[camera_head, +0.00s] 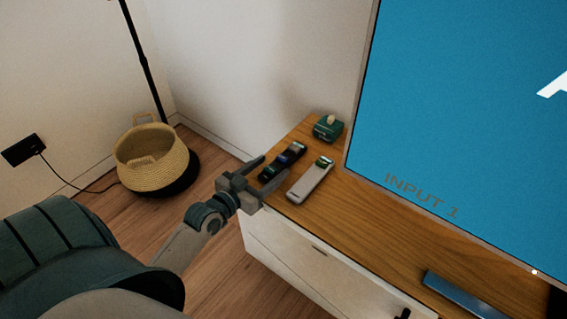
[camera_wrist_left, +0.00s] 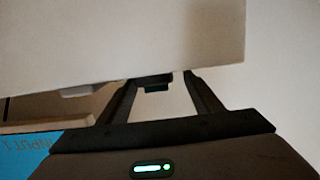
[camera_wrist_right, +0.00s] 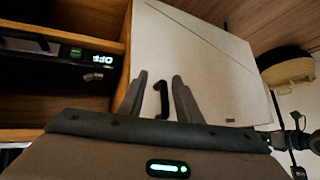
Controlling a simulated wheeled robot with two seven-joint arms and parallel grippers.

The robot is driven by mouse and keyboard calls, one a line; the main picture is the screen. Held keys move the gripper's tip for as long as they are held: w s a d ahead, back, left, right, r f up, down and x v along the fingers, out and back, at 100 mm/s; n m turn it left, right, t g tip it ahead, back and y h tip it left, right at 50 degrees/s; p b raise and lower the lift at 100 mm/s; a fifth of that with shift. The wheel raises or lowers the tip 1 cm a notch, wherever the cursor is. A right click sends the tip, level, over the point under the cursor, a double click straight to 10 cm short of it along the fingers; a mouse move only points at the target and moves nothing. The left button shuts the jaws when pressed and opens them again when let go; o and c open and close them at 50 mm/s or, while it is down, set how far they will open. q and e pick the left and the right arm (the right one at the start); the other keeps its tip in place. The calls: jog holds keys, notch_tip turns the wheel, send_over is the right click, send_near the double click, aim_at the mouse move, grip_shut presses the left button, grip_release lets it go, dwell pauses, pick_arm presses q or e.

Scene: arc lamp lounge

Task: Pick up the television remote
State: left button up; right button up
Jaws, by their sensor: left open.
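Two slim remote-like handsets lie side by side on the wooden cabinet top (camera_head: 375,207). One is dark with a blue patch (camera_head: 284,160); the other is pale grey with a green end (camera_head: 311,181). I cannot tell which is the television remote. My left gripper (camera_head: 276,171) is open at the cabinet's left edge, its fingers pointing at the dark handset. In the left wrist view, a dark end (camera_wrist_left: 154,83) shows between the open fingers (camera_wrist_left: 159,80), apart from both. My right gripper (camera_wrist_right: 157,82) is open and empty, facing the white cabinet front with a black handle (camera_wrist_right: 161,99).
A green box-like object (camera_head: 328,127) stands behind the handsets, near the wall. The large blue television screen (camera_head: 450,110) rises on the right. A dark blue bar (camera_head: 465,296) lies at the cabinet front. A woven basket (camera_head: 150,160) stands on the floor at left.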

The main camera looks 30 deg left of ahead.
aim_at(280, 161)
pick_arm(q)
jog(key=shift+w+d+f, duration=0.1)
jog(key=shift+w, duration=0.45)
pick_arm(e)
jog(key=shift+w+a+r, duration=0.1)
jog(key=shift+a+r, duration=0.05)
jog(key=shift+a, duration=0.05)
jog(key=shift+d, duration=0.1)
pick_arm(q)
jog(key=shift+w, duration=0.1)
jog(key=shift+w+d, duration=0.1)
jog(key=shift+w, duration=0.2)
jog(key=shift+w+d+f+b, duration=0.1)
jog(key=shift+w+d+b, duration=0.05)
jog(key=shift+w, duration=0.95)
jog(key=shift+w+d+f+b, duration=0.1)
jog(key=shift+w+d+b, duration=0.05)
jog(key=shift+w, duration=0.95)
pick_arm(e)
jog(key=shift+w+a+r+t, duration=0.4)
jog(key=shift+w+r+t, duration=0.3)
jog(key=shift+w+t, duration=0.1)
pick_arm(q)
jog(key=shift+r, duration=0.1)
jog(key=c, duration=1.2)
